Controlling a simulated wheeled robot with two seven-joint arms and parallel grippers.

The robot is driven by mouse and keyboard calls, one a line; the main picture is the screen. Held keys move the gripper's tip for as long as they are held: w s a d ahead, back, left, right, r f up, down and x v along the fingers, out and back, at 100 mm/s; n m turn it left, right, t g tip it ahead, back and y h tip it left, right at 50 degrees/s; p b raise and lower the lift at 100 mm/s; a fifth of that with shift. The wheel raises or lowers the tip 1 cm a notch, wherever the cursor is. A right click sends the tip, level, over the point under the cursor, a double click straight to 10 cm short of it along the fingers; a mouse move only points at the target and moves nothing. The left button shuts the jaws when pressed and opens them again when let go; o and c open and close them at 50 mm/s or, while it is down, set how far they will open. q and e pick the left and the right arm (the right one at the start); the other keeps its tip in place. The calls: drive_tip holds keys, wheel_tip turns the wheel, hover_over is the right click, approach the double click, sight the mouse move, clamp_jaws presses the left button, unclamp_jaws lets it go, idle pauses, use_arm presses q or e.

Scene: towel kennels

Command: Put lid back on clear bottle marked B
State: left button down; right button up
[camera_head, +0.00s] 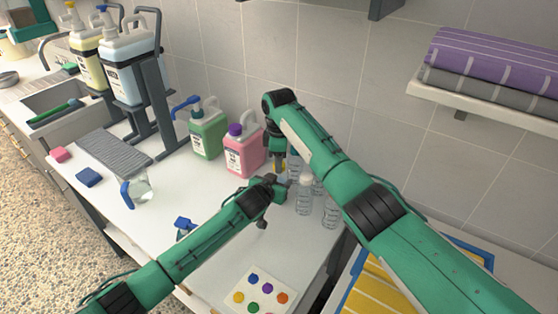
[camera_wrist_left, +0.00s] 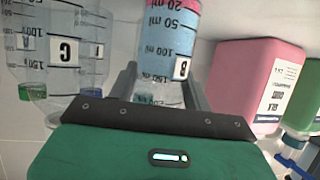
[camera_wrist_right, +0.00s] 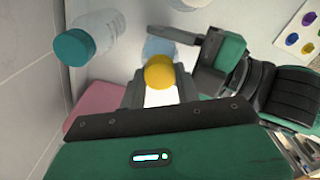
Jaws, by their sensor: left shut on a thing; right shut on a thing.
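My left gripper (camera_head: 279,186) is shut on the clear bottle marked B, whose label shows in the left wrist view (camera_wrist_left: 181,68). The bottle has ml marks, and pink and blue show through it. My right gripper (camera_head: 280,160) is shut on a yellow lid (camera_wrist_right: 159,72), which also shows in the head view (camera_head: 280,168). The lid is over the held bottle (camera_wrist_right: 165,46) in the right wrist view. I cannot tell whether lid and bottle touch. The bottle is mostly hidden by my arms in the head view.
Clear bottles (camera_head: 304,196) stand close to the right of my grippers; one is marked C (camera_wrist_left: 65,50). A teal-capped bottle (camera_wrist_right: 88,40) is nearby. A pink jug (camera_head: 243,155) and a green jug (camera_head: 207,133) stand left. A card with colored dots (camera_head: 258,292) lies in front.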

drive_tip(key=m, duration=1.1)
drive_tip(key=shift+m, duration=0.3)
drive_tip(key=m, duration=1)
drive_tip(key=o, duration=1.1)
drive_tip(key=shift+c, duration=0.2)
drive_tip(key=shift+r, duration=2.25)
